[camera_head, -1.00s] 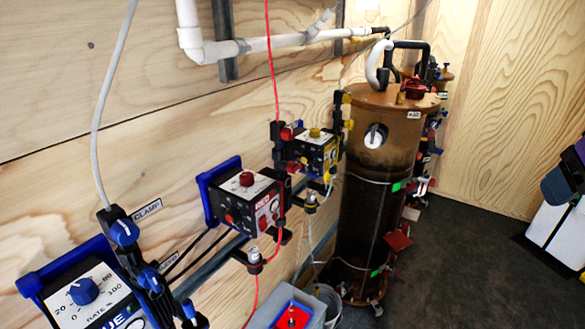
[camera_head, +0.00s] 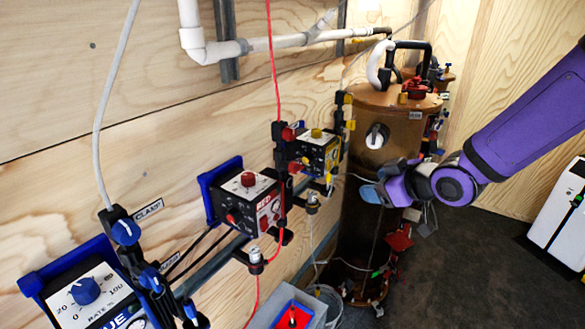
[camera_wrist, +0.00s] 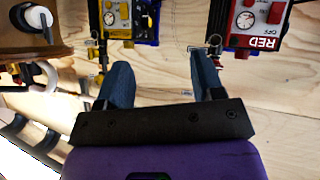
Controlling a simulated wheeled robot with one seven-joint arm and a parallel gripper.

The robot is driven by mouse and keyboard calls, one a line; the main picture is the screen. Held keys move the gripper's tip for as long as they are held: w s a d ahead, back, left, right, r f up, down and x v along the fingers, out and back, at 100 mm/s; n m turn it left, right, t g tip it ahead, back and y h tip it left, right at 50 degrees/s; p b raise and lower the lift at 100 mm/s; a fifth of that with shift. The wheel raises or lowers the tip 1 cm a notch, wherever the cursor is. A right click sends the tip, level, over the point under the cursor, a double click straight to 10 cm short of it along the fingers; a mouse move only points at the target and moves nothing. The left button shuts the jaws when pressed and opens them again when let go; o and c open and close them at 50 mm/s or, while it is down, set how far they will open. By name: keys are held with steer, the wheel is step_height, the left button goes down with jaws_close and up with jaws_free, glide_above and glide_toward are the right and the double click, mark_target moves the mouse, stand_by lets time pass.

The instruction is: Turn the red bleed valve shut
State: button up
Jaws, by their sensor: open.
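A red valve knob (camera_head: 415,89) sits on top of the brown cylindrical tank (camera_head: 390,120). More red parts show on the tank's right side, including a red piece (camera_head: 400,240); I see no label marking the bleed valve. My gripper (camera_head: 371,190) is in front of the tank, well below the top knob, and partly covers the tank's body. In the wrist view my gripper (camera_wrist: 163,70) has its two blue fingers spread apart, with nothing between them but plywood wall behind. The top red knob is not visible in the wrist view.
A red-labelled control box (camera_head: 247,203) and a yellow one (camera_head: 315,152) are on the left wall, with a red tube (camera_head: 272,80) hanging there. A white case (camera_head: 560,215) stands right. Dark floor (camera_head: 480,270) is clear.

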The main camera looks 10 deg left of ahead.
steer(key=a+f+n+y, duration=0.1)
steer(key=a+y, duration=0.2)
steer(key=a, duration=0.2)
steer(key=g+y, duration=0.1)
steer(key=y, duration=0.4)
glide_toward(300, 171)
steer(key=a, duration=0.1)
steer(key=shift+n, duration=0.3)
steer(key=x, duration=1.1)
steer(key=shift+w, duration=0.35)
